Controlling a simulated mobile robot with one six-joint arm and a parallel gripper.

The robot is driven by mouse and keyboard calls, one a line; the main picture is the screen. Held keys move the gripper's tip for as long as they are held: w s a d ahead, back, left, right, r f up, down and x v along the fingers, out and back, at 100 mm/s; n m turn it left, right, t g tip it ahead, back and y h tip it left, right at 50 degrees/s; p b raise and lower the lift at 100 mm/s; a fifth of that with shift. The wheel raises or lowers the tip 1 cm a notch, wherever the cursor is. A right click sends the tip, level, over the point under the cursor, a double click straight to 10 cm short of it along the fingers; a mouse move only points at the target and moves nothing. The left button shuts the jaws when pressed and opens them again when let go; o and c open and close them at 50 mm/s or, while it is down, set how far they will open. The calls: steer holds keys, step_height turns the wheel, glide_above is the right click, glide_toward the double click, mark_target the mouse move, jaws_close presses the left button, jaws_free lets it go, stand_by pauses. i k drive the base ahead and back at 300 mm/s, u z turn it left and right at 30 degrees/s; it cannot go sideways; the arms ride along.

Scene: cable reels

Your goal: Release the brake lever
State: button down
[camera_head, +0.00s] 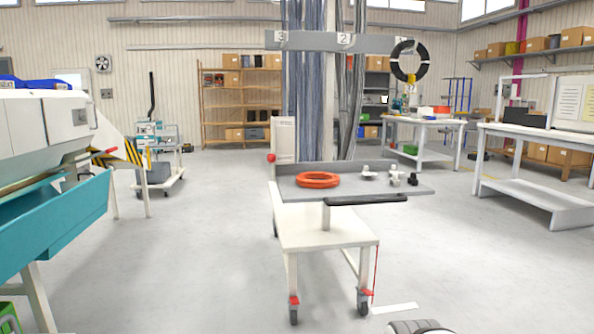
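No part is plainly marked as the brake lever. A white cart (324,234) with a grey top stands in front of me. A red ball knob (271,158) sits at its left, beside a pale upright box (284,139). Small red tabs show on its front left caster (294,300) and front right caster (363,296). A thin red rod (376,275) hangs at its right. A red-tipped handle (105,151) sticks out of the machine at left. My gripper is not in view; only a rounded grey part, likely mine, shows at the bottom edge.
An orange ring (317,180) and small grey fittings (397,178) lie on the cart top. The grey and teal machine (52,218) fills the left side. A white bench (540,150) stands at right. Cables hang behind the cart. The floor around the cart is mostly clear.

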mark_target(271, 158)
steer(key=z, duration=0.1)
steer(key=i, duration=1)
steer(key=z, duration=0.05)
